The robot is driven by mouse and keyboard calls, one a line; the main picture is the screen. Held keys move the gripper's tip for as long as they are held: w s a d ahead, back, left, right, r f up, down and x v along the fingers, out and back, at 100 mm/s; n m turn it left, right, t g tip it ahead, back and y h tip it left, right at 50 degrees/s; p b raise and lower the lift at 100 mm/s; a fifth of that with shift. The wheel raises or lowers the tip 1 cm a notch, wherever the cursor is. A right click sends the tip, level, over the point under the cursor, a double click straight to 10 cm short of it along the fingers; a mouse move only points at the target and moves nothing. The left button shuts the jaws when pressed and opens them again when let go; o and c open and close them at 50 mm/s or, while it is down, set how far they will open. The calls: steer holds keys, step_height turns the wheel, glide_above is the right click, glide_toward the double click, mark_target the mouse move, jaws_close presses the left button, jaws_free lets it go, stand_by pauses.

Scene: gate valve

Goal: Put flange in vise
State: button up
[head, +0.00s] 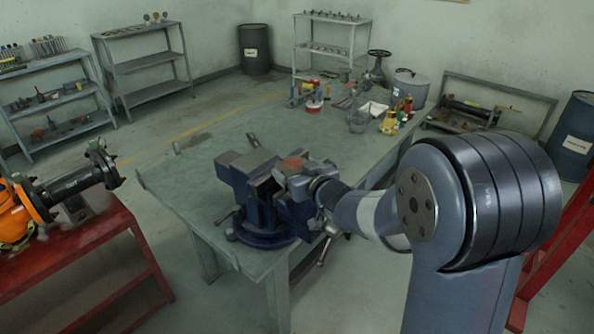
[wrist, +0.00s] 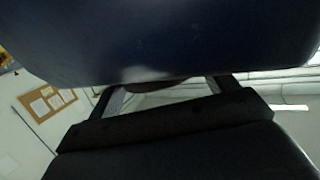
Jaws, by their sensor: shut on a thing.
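The blue vise (head: 258,205) is bolted near the front corner of the green workbench, with a handle hanging at its right front. My gripper (head: 302,178) is at the vise's right side, partly hidden among the vise parts and my wrist. A rusty brown piece (head: 293,164), which looks like part of the flange, shows at the gripper by the jaws. I cannot tell whether it lies between the vise jaws. In the wrist view, my gripper's two fingers (wrist: 165,92) reach up to a large dark blue surface, which hides most of what they hold.
The green workbench (head: 215,165) is clear left of the vise. Bottles, a pot (head: 409,88) and tools stand at its far end. A red table (head: 95,250) with a black flanged pipe (head: 80,185) and orange part stands at left. Shelves line the walls.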

steer(key=shift+r, duration=0.15)
steer(key=o, duration=1.7)
steer(key=shift+f, duration=0.25)
steer(key=shift+r, duration=0.1)
steer(key=shift+r, duration=0.15)
steer(key=v, duration=1.2)
steer(key=shift+s+d, duration=0.1)
